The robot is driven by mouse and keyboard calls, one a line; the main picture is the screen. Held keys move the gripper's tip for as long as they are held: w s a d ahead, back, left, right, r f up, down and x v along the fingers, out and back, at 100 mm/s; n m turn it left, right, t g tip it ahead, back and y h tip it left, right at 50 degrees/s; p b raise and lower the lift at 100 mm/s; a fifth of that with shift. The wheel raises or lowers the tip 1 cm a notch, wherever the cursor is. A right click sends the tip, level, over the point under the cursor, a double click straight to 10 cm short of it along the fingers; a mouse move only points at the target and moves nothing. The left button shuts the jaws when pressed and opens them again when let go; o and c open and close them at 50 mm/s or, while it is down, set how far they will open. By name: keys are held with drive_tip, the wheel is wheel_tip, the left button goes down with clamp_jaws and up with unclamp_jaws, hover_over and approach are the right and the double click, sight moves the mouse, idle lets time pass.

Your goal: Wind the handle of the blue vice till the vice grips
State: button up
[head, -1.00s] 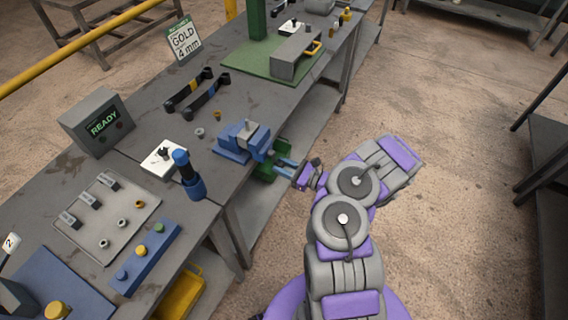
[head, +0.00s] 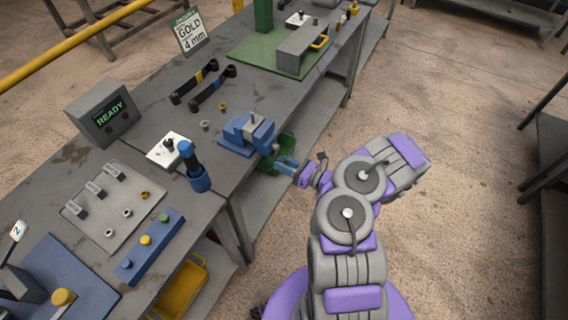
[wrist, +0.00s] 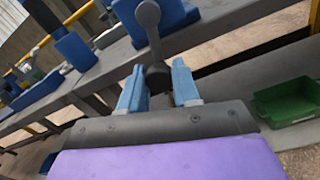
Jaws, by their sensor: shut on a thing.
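The blue vice (head: 238,136) is fixed at the right edge of the grey bench, with a grey piece (head: 253,120) upright at its top. In the wrist view the vice (wrist: 178,14) fills the upper middle. Its handle (wrist: 153,42) is a grey bar with a ball end at the top and a dark part at its lower end. My gripper (head: 279,162) is beside the bench edge at the vice's front. In the wrist view my gripper (wrist: 157,90) has its two blue fingers either side of the handle's lower end, shut on it. Whether the vice jaws touch the piece is unclear.
A green bin (head: 283,150) sits below the bench edge, behind my gripper; it also shows in the wrist view (wrist: 288,103). A display (head: 104,113) reads READY. The floor at right is open.

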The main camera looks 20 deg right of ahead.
drive_tip(key=shift+d, duration=0.1)
drive_tip(key=o, duration=1)
drive_tip(key=shift+d, duration=0.1)
drive_tip(key=p+v, duration=0.4)
drive_tip(key=v, duration=1.3)
drive_tip(key=shift+s+d+f, duration=0.1)
drive_tip(key=shift+s+d, duration=0.1)
